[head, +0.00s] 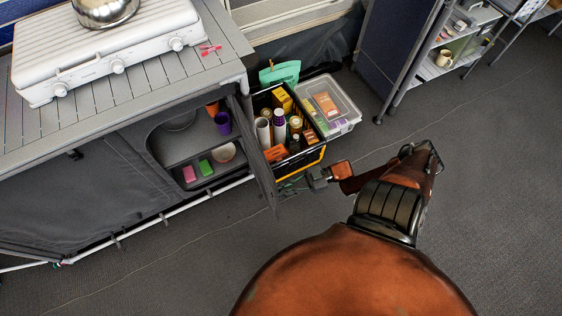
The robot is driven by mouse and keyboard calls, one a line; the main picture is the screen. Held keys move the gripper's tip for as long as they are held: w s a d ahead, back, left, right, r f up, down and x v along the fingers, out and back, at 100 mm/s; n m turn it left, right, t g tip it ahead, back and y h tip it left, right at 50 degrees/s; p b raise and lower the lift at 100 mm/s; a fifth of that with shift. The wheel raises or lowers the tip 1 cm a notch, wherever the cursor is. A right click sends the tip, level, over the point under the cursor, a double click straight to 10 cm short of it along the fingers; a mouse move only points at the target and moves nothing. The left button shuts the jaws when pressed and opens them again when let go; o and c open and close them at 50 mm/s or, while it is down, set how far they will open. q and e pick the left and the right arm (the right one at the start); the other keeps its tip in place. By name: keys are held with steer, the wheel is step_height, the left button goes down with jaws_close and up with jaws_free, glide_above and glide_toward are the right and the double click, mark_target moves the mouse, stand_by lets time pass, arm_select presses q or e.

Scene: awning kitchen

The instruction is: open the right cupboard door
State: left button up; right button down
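The right cupboard door (255,150) is a grey panel on the right side of the open compartment under the grey slatted counter. It stands swung out from the cupboard (150,150), so the shelves inside show. My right arm comes up from the bottom of the head view and bends back to the left. My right gripper (312,182) is low, just right of the door's lower outer end, small and partly lost against dark things. I cannot tell whether it touches the door or how its fingers stand. My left gripper is out of view.
The cupboard holds a purple cup (222,122) and pink and green blocks. A white stove (100,62) sits on top. Floor in front is clear.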

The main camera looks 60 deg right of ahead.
steer(key=c, duration=2.1)
jaws_free()
steer(key=shift+w+d, duration=0.2)
steer(key=shift+d, duration=0.05)
steer(key=shift+o, duration=0.3)
steer(key=shift+a, duration=0.1)
steer(key=shift+s, duration=0.15)
steer(key=v, duration=1.2)
